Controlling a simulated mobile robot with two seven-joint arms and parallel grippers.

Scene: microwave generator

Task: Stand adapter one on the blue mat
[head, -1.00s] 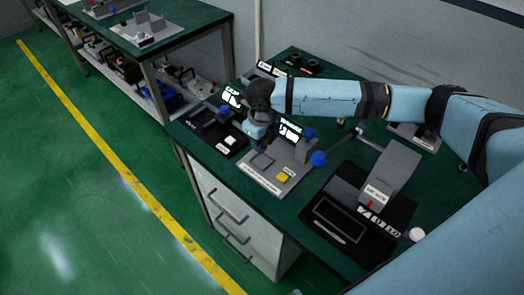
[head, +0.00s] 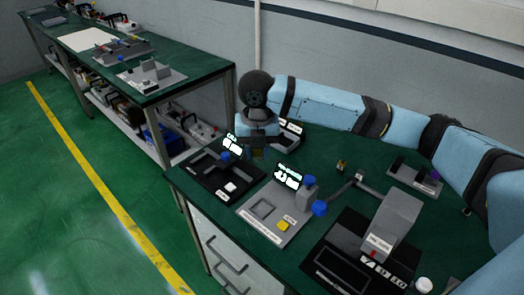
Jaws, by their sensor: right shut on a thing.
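My right gripper (head: 258,143) points down above the back left part of the green workbench, raised over the black fixture. It is shut on a small dark piece, taken to be adapter one (head: 258,153), mostly hidden by the gripper, so its shape and tilt are hard to tell. No blue mat can be made out in the head view. My left gripper is out of view.
The workbench (head: 225,205) holds a black fixture (head: 215,180), a grey fixture (head: 262,210) with a yellow button, a grey press-like device (head: 390,225) on a black base, and a small brass part (head: 342,166). A second bench (head: 185,68) stands at the back left.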

